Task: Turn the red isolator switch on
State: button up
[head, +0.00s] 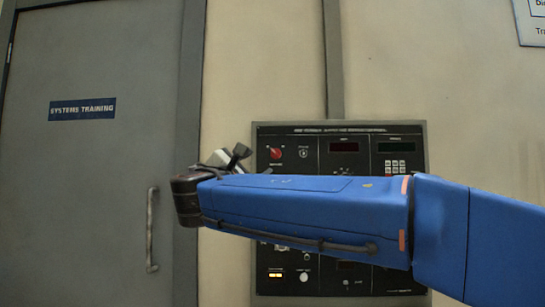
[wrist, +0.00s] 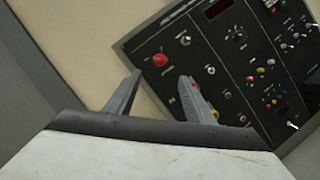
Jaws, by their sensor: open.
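The red isolator switch (head: 276,153) is a red knob at the upper left of the dark control panel (head: 340,130). In the wrist view the red knob (wrist: 160,60) shows beyond and between my fingertips, apart from them. My gripper (wrist: 158,82) is open and empty, with its two grey fingers spread. In the head view my gripper (head: 235,157) is at the panel's left edge, left of and about level with the knob. My blue arm hides much of the panel's middle. The knob's exact setting is too small to read.
The panel also bears other knobs, buttons, dark displays and lit amber indicators (head: 276,275). Left of it are a grey door (head: 90,170) with a handle (head: 151,230) and a frame. A grey vertical strip (head: 333,60) runs up the wall above the panel.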

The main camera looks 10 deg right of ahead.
aim_at(275, 154)
jog(key=x, duration=1.4)
jog(key=shift+s, duration=0.1)
jog(key=c, duration=1)
